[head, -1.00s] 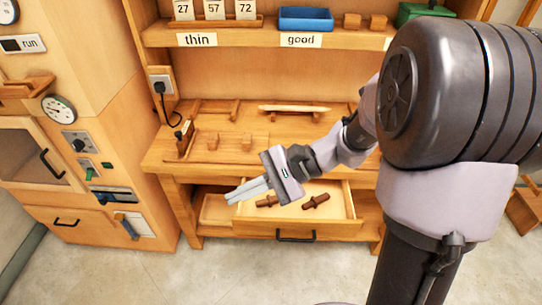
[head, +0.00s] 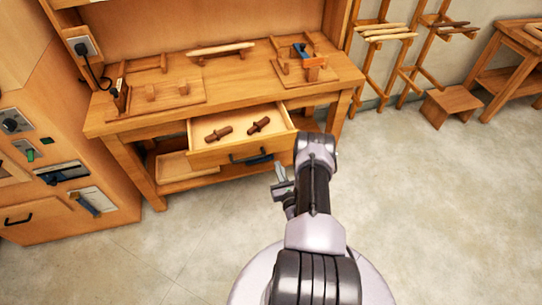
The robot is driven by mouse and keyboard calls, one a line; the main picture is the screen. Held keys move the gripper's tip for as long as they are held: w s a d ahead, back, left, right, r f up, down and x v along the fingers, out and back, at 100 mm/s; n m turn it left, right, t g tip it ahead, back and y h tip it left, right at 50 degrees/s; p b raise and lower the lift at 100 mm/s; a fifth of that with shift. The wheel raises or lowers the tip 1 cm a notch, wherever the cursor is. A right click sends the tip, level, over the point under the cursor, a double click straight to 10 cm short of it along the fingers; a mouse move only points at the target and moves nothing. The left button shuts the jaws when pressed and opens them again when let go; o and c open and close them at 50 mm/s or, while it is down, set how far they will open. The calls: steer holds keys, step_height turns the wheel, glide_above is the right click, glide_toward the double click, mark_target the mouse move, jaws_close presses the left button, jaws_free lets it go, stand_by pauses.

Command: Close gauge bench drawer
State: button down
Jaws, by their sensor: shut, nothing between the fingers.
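The gauge bench (head: 230,97) stands against the wall. Its wooden drawer (head: 214,158) is pulled out, with its front panel facing me and a dark bar handle (head: 247,158) on it. Two dark brown turned pieces (head: 219,133) lie inside the drawer. My gripper (head: 281,172) is shut and empty, to the right of the handle and in front of the drawer front. My wrist partly covers the fingers, and I cannot tell whether they touch the drawer.
A cabinet with controls (head: 30,150) stands at the left. Racks (head: 405,50) and a low stool (head: 450,103) stand at the right. The floor in front is clear.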

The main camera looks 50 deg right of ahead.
mark_target(270, 145)
steer(key=b+x, duration=0.3)
steer(key=x, duration=0.5)
steer(key=shift+w, duration=0.25)
steer(key=shift+w+r, duration=0.1)
